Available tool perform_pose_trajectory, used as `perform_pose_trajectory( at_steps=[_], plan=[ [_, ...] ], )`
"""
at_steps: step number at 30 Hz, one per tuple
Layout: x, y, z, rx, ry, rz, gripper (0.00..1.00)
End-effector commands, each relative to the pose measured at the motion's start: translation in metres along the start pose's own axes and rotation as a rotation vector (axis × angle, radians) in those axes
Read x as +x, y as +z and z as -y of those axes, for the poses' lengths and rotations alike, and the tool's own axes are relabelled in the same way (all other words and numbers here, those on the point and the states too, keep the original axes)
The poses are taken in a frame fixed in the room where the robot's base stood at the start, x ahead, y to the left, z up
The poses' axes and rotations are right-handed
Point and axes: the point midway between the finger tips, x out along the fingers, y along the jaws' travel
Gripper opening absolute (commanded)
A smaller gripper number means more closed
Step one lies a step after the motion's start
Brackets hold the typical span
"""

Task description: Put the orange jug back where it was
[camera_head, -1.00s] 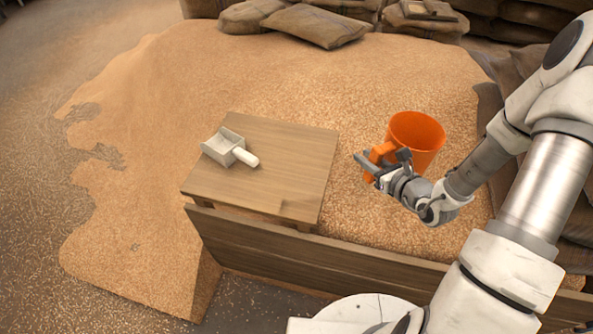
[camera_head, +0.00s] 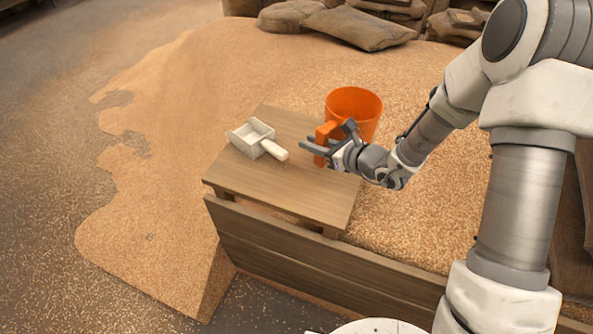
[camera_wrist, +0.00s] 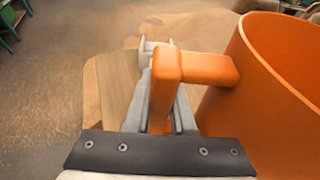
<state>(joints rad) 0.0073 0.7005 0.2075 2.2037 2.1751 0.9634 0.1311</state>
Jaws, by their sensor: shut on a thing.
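The orange jug (camera_head: 354,107) is upright in my gripper (camera_head: 318,148), at the right side of the low wooden table (camera_head: 268,184). My gripper is shut on the jug's handle. In the wrist view the handle (camera_wrist: 170,85) stands between the fingers and the jug's body (camera_wrist: 268,100) fills the right side. I cannot tell whether the jug's base touches the table or hangs above it; the gripper hides its lower part. The wooden table also shows in the wrist view (camera_wrist: 115,90).
A white scoop (camera_head: 256,139) lies on the table's left part, left of the jug. A plank barrier (camera_head: 300,257) runs along the front. A grain heap (camera_head: 190,120) surrounds the table. Sacks (camera_head: 360,28) lie at the back. The table's front part is clear.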

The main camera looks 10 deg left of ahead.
Motion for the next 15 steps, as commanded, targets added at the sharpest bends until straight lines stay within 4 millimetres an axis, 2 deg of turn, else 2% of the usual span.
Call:
perform_pose_trajectory(
  at_steps=[1, 6, 10, 15],
  plan=[
    [0.01, -0.007, -0.013, 0.0, 0.007, 0.0, 0.0],
    [0.03, -0.018, -0.039, -0.001, 0.003, 0.002, 0.0],
    [0.038, -0.022, -0.049, -0.001, 0.0, 0.002, 0.0],
    [0.042, -0.032, -0.05, 0.0, -0.001, 0.0, 0.0]
  ],
)
